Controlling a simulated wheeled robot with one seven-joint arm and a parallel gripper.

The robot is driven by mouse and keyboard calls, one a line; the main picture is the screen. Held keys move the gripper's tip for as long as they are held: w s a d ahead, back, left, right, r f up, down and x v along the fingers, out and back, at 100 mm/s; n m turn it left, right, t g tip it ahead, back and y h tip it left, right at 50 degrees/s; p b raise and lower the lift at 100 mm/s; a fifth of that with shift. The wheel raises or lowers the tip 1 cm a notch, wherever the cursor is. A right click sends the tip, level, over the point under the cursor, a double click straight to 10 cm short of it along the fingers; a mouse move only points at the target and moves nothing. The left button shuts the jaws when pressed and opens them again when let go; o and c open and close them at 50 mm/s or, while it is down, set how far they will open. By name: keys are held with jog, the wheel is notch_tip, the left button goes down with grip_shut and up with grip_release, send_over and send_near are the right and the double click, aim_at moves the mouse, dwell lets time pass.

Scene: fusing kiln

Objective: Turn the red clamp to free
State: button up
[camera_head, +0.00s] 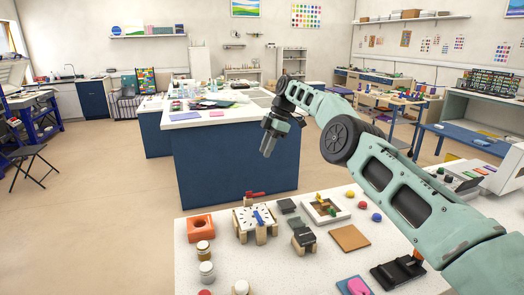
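A small red bar-shaped piece (255,195), the only clamp-like red thing I can make out, shows at the far edge of a white square plate (245,222). The plate stands on wooden legs and has dark marks around a blue pointer (259,217). The red piece is too small to tell its exact setting. My gripper (268,150) hangs in the air, pointing down, above and beyond the plate in the picture and apart from it. Its fingers are dark and close together in view, so I cannot tell whether they are open. I see nothing held.
A blue island counter (235,155) stands behind.

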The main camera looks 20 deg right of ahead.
jog(key=shift+p+v, duration=0.5)
jog(key=shift+v, duration=0.3)
jog(key=s+a+r+m+b, duration=0.1)
jog(key=s+a+r, duration=0.2)
jog(key=s+a, duration=0.45)
jog(key=s+a+r+m+b, duration=0.15)
jog(key=s+a, duration=0.35)
jog(key=a, duration=0.6)
jog(key=s+a+m+g+h, duration=0.1)
jog(key=s+a+m+h, duration=0.3)
jog(key=s, duration=1.2)
jog(key=s+d+f+m+b, duration=0.1)
jog(key=s+d+f, duration=0.3)
jog(key=s, duration=0.9)
jog(key=s+d+f+m+t, duration=0.1)
jog(key=s+d+f+m, duration=0.2)
jog(key=s, duration=0.9)
jog(key=shift+s+d+f+b, duration=0.35)
jog(key=shift+d+f, duration=0.25)
jog(key=shift+d, duration=0.15)
